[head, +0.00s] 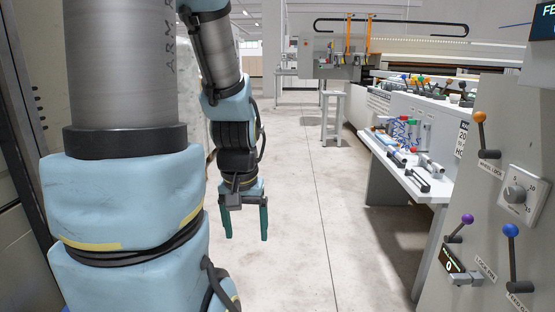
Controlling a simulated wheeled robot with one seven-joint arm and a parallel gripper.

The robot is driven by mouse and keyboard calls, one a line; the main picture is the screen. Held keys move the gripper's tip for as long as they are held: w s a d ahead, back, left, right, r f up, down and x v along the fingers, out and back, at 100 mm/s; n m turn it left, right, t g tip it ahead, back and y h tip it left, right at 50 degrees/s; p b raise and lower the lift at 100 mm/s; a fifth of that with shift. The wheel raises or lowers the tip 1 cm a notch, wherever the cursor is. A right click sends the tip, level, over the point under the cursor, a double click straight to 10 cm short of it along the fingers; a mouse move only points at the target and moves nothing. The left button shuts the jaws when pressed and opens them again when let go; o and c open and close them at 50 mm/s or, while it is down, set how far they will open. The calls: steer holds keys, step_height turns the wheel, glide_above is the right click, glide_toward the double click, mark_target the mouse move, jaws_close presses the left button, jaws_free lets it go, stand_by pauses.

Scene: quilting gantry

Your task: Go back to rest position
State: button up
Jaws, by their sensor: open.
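My gripper (246,222) hangs at the end of my arm, left of the middle of the head view. Its two green fingers point down and stand apart, with nothing between them. It is over the bare grey floor, clear of the bench and the panel on the right. My own large arm links fill the left of the view and hide what lies behind them.
A control panel at the right carries an orange-knobbed lever (480,118), a purple-knobbed lever (467,220), a blue-knobbed lever (511,232) and a dial (515,194). A white bench (436,193) holds tools. A small stand (333,104) is farther back. The floor aisle (310,190) is clear.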

step_height(320, 180, up, 20)
steer(key=p, duration=1.7)
steer(key=shift+f, duration=0.15)
